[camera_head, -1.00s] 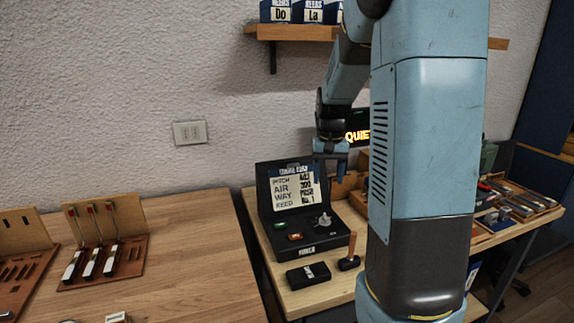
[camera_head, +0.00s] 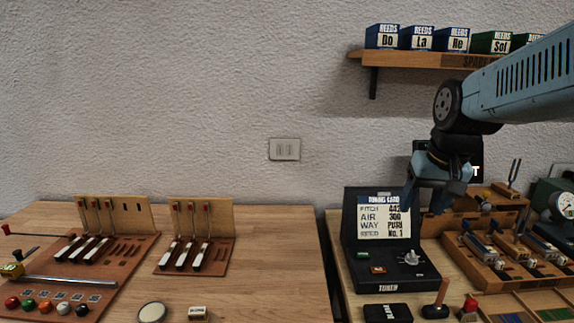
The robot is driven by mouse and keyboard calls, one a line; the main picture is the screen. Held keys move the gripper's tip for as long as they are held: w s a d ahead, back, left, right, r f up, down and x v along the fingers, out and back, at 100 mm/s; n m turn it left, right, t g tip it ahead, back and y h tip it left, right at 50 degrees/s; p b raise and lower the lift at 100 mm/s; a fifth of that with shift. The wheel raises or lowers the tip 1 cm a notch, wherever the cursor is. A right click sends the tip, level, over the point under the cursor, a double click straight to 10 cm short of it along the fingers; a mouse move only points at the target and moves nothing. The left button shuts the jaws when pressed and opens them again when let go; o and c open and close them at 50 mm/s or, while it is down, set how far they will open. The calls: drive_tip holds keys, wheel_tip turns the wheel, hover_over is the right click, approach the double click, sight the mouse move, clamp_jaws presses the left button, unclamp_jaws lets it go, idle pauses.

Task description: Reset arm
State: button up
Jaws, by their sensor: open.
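My gripper (camera_head: 437,198) hangs from my blue arm at the right of the picture, fingers pointing down. Its jaws are apart and I see nothing between them. It is in front of the right edge of the tuning card (camera_head: 378,218) on the open black tuner case (camera_head: 392,268). I cannot tell how far above the right bench it is. My arm comes in from the right edge and covers part of the wall and shelf.
A shelf (camera_head: 425,58) with several reed boxes is above. The right bench holds a wooden rack of parts (camera_head: 505,262), a black block (camera_head: 388,313) and a small mallet (camera_head: 437,300).

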drive_tip(key=s+a+r+n+t, duration=0.1)
drive_tip(key=s+a+t, duration=0.1)
drive_tip(key=s, duration=0.6)
drive_tip(key=shift+s+a, duration=0.4)
drive_tip(key=shift+a, duration=0.4)
drive_tip(key=shift+s, duration=0.1)
